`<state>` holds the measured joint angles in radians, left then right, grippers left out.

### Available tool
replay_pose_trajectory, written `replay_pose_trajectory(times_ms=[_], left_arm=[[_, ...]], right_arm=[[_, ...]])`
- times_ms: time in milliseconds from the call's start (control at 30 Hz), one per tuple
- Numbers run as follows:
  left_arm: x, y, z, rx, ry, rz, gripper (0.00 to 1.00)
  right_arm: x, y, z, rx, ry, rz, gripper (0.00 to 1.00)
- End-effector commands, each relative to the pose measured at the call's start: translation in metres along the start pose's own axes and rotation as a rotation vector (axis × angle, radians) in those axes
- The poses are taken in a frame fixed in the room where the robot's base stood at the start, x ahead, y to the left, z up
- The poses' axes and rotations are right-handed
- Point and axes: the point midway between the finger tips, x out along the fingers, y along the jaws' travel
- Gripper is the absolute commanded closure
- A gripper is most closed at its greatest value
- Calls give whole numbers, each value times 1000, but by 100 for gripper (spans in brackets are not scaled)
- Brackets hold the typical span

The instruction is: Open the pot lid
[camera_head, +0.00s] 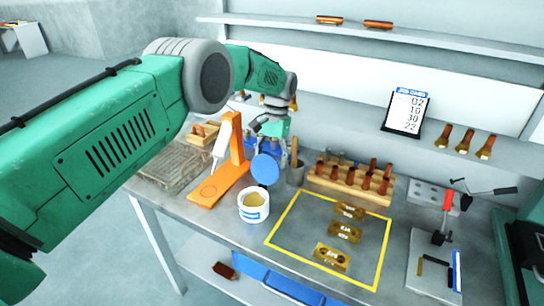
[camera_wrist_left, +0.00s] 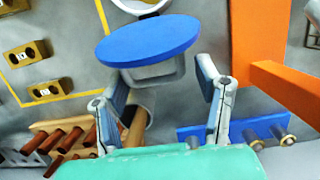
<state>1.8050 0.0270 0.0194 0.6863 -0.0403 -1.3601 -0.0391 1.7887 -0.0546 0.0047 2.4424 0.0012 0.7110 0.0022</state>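The white pot (camera_head: 254,207) with a blue label stands on the bench, its top uncovered and pale yellow stuff inside. Its round blue lid (camera_head: 265,169) stands steeply tilted at the pot's back edge; I cannot tell how it is joined there. In the left wrist view the lid (camera_wrist_left: 150,40) lies just beyond my fingertips, with part of the white pot (camera_wrist_left: 142,8) behind it. My left gripper (camera_head: 264,142) is above and behind the lid. Its fingers (camera_wrist_left: 160,82) are spread with a gap between them, and no grip on the lid shows. My right gripper is not in view.
An orange stand (camera_head: 221,170) is left of the pot. A grey cup (camera_head: 295,174) and a wooden rack (camera_head: 350,181) stand behind and right. A yellow-outlined area (camera_head: 298,243) holds brass blocks. The bench front beside the pot is clear.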

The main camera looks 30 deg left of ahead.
Motion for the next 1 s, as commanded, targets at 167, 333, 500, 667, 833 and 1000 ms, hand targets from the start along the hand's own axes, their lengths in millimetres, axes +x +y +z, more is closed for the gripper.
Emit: replay_pose_trajectory(times_ms=[167,333,500,667,833,1000], left_arm=[[-16,0,-2,0,2,0,42],[-47,0,-5,0,6,-1,42],[-62,0,-8,0,1,-1,42],[-71,0,-8,0,0,-1,42],[-75,0,-7,0,0,-1,42],[-75,0,-7,0,-1,-1,42]], right_arm=[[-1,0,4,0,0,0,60],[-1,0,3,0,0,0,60],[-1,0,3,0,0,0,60],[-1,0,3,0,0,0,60],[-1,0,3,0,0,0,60],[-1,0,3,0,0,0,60]])
